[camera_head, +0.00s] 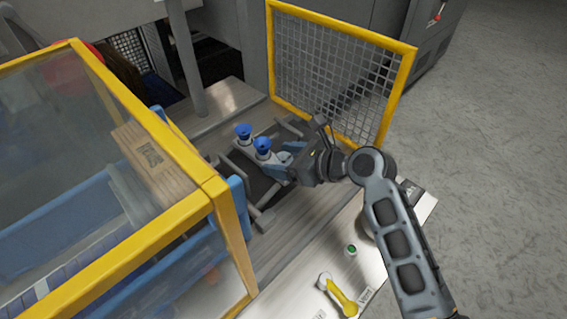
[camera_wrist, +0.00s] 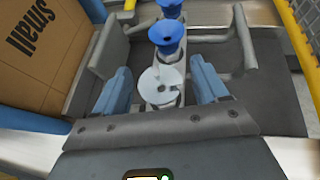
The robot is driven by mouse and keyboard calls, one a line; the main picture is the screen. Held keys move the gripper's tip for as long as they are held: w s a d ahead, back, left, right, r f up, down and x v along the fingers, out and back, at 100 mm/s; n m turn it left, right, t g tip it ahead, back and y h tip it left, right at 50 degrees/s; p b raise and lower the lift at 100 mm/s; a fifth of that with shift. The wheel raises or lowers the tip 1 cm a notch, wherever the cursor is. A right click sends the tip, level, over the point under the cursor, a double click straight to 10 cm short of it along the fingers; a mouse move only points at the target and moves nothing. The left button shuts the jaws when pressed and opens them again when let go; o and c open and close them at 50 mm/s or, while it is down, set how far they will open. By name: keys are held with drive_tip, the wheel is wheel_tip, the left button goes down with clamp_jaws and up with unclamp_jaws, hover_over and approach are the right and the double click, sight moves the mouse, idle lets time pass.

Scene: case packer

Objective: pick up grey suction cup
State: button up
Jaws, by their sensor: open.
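The grey suction cup (camera_wrist: 160,84) is a pale round disc with a small centre hole, at the near end of a row of cups in the wrist view. In the head view it shows as a small pale shape (camera_head: 284,157), partly hidden by my gripper. My gripper (camera_wrist: 160,68) is open, with one blue finger on each side of the grey cup. A gap shows between the cup and each finger. In the head view my gripper (camera_head: 293,162) is at the near right end of the row. I cannot tell its exact height over the cup.
Two blue suction cups (camera_wrist: 167,34) (camera_wrist: 172,8) stand just beyond the grey one. A cardboard box marked "Small" (camera_wrist: 40,50) is at left. A yellow-framed mesh guard (camera_head: 340,75) stands behind and right. A yellow-framed clear enclosure (camera_head: 190,165) is at left.

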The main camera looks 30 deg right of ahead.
drive_tip(key=c, duration=1.1)
